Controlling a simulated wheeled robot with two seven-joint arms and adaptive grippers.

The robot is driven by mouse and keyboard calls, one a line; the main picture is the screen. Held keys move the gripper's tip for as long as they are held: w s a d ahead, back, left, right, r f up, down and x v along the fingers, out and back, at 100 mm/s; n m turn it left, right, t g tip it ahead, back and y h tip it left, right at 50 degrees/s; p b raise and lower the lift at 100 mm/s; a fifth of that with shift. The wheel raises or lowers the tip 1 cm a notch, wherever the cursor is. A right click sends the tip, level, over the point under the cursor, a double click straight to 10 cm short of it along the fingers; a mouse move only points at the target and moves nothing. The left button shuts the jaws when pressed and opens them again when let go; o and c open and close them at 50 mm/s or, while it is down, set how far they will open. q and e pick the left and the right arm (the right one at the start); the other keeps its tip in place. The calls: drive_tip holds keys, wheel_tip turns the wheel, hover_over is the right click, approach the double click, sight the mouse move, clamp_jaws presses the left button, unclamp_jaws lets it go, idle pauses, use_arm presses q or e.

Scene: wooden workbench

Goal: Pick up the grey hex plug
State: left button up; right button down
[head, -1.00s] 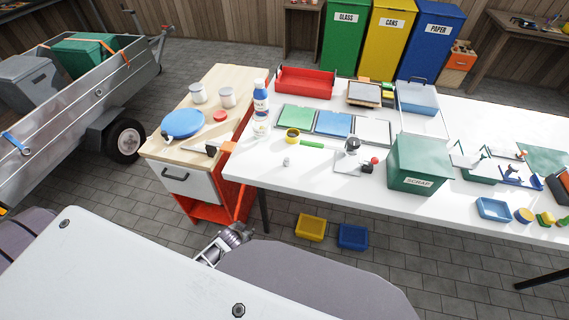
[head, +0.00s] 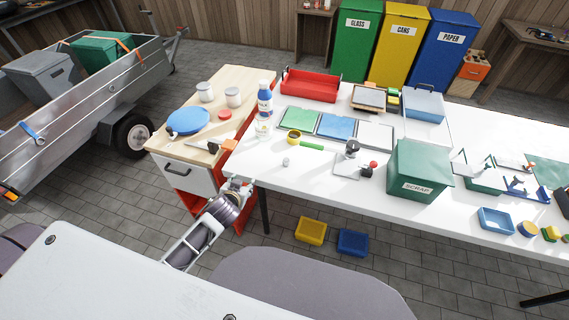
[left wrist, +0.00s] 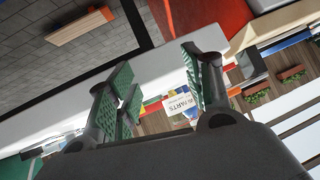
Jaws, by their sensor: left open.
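A small grey piece that looks like the hex plug (head: 286,162) lies on the white workbench (head: 330,181), near its front left part in the head view. It is too small there to make out its hex shape. My left gripper (head: 238,184) is at the left front corner of the bench, to the left of the plug and nearer to me, and apart from it. In the left wrist view its green-padded fingers (left wrist: 160,92) stand apart with nothing between them. I cannot make out the plug in that view. My right gripper is not in view.
A yellow ring-shaped item with a green handle (head: 308,146), a small stand (head: 351,155) and the green scrap bin (head: 418,172) are near the plug. A white bottle with blue (head: 264,98) stands behind it. A wooden-topped cabinet (head: 230,82) adjoins the bench's left end.

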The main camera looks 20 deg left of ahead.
sight(286, 162)
use_arm(q)
drive_tip(key=w+d+r+m+t+h, duration=0.3)
drive_tip(key=w+r+m+t+h, duration=0.25)
drive_tip(key=w+r+h, duration=0.5)
drive_tip(key=shift+s+a+f+m+g+h, duration=0.25)
drive_tip(key=shift+s+f+m+g, duration=0.2)
drive_tip(key=shift+s+m+g, duration=0.55)
drive_tip(key=shift+s+a+f+m+g+h, duration=0.3)
drive_tip(key=shift+s+g, duration=0.4)
drive_tip(key=shift+g, duration=0.6)
drive_tip(key=shift+s+a+f+m+g+h, duration=0.1)
drive_tip(key=shift+s+f+m+g+h, duration=0.2)
drive_tip(key=shift+s+f+m+g, duration=0.5)
drive_tip(key=shift+r+g, duration=0.25)
drive_tip(key=shift+g, duration=0.1)
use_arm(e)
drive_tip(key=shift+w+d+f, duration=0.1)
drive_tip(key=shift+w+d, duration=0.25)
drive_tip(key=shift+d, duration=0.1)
use_arm(q)
drive_tip(key=shift+d, duration=0.1)
drive_tip(key=shift+b+x, duration=0.4)
drive_tip(key=shift+x, duration=3.25)
drive_tip(key=shift+w+d+f, duration=0.25)
drive_tip(key=shift+w+d, duration=0.1)
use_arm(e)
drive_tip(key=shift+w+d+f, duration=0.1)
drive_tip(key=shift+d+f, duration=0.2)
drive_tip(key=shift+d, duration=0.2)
